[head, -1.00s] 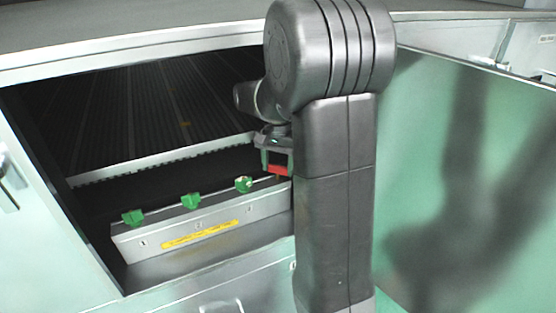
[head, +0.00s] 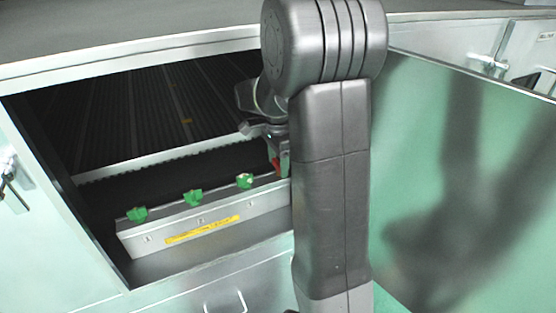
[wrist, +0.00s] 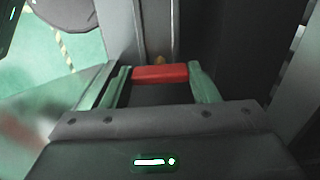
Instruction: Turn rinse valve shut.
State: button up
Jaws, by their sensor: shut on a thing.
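A red valve handle (wrist: 160,74) sits between the two green fingers of my gripper (wrist: 160,82) in the wrist view. The fingers are shut on its two ends. In the head view the red handle (head: 275,166) shows as a narrow upright patch below my gripper (head: 278,155), at the right end of a grey metal box. My arm hides the box's right end and part of the gripper. A small brass-coloured part shows behind the handle in the wrist view.
The grey box (head: 210,220) carries several green valve handles, such as the one nearest mine (head: 244,181), and a yellow label (head: 203,230). It lies inside an open cabinet bay. A green panel (head: 450,190) stands to the right of my arm.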

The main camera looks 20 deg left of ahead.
jog(key=shift+w+m, duration=0.1)
jog(key=shift+m, duration=0.2)
jog(key=o, duration=1)
